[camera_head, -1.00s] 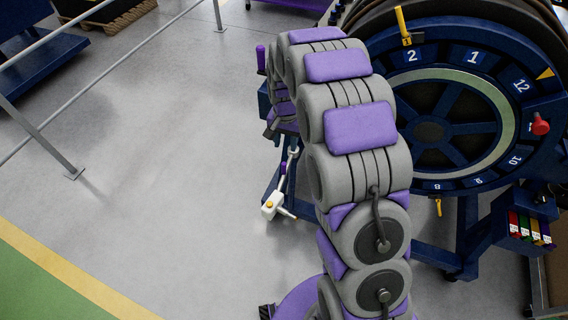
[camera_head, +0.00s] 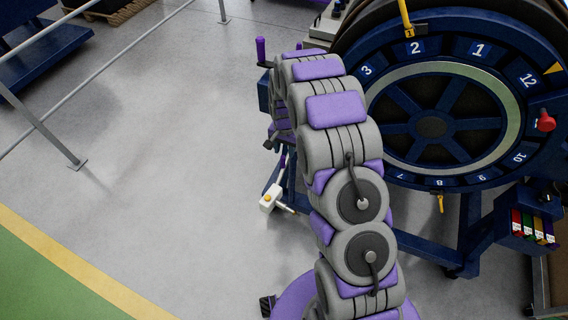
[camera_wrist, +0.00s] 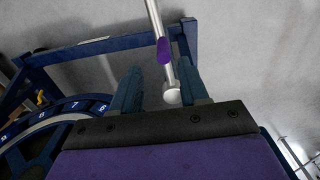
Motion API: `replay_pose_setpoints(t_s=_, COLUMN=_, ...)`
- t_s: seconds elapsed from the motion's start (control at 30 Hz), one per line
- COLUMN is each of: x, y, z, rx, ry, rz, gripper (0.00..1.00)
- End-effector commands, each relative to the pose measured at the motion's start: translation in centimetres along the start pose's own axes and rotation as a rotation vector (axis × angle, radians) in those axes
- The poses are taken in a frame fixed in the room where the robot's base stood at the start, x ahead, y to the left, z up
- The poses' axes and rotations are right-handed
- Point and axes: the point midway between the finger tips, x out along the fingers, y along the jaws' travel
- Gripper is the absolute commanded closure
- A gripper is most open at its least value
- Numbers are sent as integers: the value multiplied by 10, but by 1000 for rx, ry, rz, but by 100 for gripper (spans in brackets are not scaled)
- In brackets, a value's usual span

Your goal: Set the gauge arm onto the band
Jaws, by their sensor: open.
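The gauge arm shows in the head view as a white block (camera_head: 270,198) with a yellow button, low beside the blue stand. In the wrist view, a pale rod with a purple grip (camera_wrist: 163,50) and a round white end runs between the fingers of my gripper (camera_wrist: 158,72). My gripper is open, with one finger on each side of the rod; I cannot tell whether either touches it. My arm hides the gripper in the head view. A pale ring (camera_head: 511,137), which looks like the band, circles the spoked hub inside the numbered dial.
The numbered blue dial (camera_head: 479,50) has a yellow clamp (camera_head: 405,18) at its top and a red knob (camera_head: 545,122) at right. Coloured blocks (camera_head: 533,228) sit in a holder at lower right. Open grey floor and a railing (camera_head: 40,125) lie left.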

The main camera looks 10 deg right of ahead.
Motion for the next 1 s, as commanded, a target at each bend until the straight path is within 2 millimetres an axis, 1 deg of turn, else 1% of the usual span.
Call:
replay_pose_setpoints(t_s=0.03, x=14, y=-1, z=1, rx=-1, ry=-2, rz=3, gripper=56)
replay_pose_setpoints(t_s=0.1, x=28, y=-1, z=1, rx=-2, ry=-1, rz=3, gripper=56)
replay_pose_setpoints(t_s=0.3, x=64, y=-2, z=2, rx=-3, ry=0, rz=4, gripper=56)
replay_pose_setpoints(t_s=0.4, x=77, y=-1, z=1, rx=-3, ry=1, rz=2, gripper=56)
replay_pose_setpoints(t_s=0.53, x=84, y=-1, z=0, rx=-3, ry=3, rz=0, gripper=56)
replay_pose_setpoints(t_s=0.77, x=84, y=-1, z=0, rx=-2, ry=3, rz=-1, gripper=56)
replay_pose_setpoints(t_s=1.0, x=84, y=-2, z=0, rx=-2, ry=3, rz=0, gripper=78)
